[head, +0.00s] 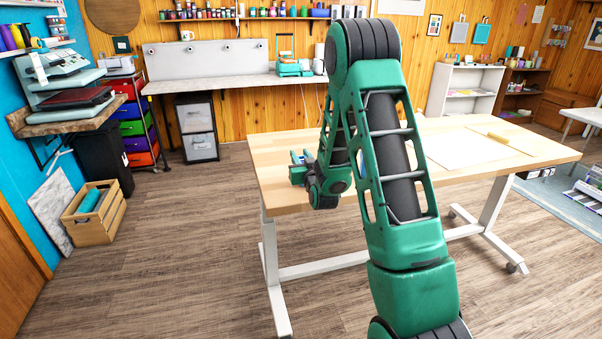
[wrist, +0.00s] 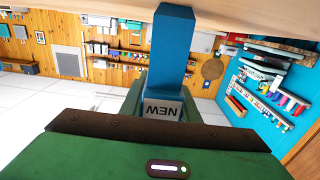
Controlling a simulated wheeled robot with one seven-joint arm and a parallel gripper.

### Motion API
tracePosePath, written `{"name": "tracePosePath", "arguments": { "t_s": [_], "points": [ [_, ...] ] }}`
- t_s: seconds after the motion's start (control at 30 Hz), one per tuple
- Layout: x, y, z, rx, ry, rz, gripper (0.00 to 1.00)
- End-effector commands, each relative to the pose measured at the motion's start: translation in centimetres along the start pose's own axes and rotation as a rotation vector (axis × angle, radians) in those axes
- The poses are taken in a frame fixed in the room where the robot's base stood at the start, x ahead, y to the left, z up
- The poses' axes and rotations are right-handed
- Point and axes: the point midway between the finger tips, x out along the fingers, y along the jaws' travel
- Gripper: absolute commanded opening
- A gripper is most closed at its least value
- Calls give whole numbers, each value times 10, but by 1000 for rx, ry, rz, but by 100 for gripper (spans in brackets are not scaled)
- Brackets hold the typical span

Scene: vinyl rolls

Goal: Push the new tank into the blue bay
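The new tank (wrist: 172,45) is a blue block with a grey end marked NEW, seen upside down in the wrist view. The green fingers of my gripper (wrist: 161,104) lie close against both sides of the grey end, so my gripper is shut on the tank. In the head view my gripper (head: 299,172) is at the left end of the wooden table, with small blue parts beside it, too small to tell apart. I cannot make out the blue bay in either view.
The wooden table (head: 465,165) holds flat pale sheets on its right. A teal machine (head: 290,67) stands on the back counter (head: 235,82). Presses (head: 65,85) sit on a left wall shelf. A wooden crate (head: 95,212) is on the floor.

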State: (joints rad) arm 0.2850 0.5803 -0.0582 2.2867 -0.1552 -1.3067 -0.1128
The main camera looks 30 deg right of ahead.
Motion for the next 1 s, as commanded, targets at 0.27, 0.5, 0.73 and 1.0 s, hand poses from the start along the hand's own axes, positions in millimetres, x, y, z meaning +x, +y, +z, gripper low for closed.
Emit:
{"name": "tracePosePath", "arguments": {
  "t_s": [0.27, 0.5, 0.73, 1.0],
  "points": [
    [0, -1, 0, 0, -1, -1, 7],
    [0, -1, -5, -1, 1, -1, 7],
    [0, -2, -15, 0, 1, -3, 7],
    [0, -1, -26, 0, 1, -2, 7]
  ]
}}
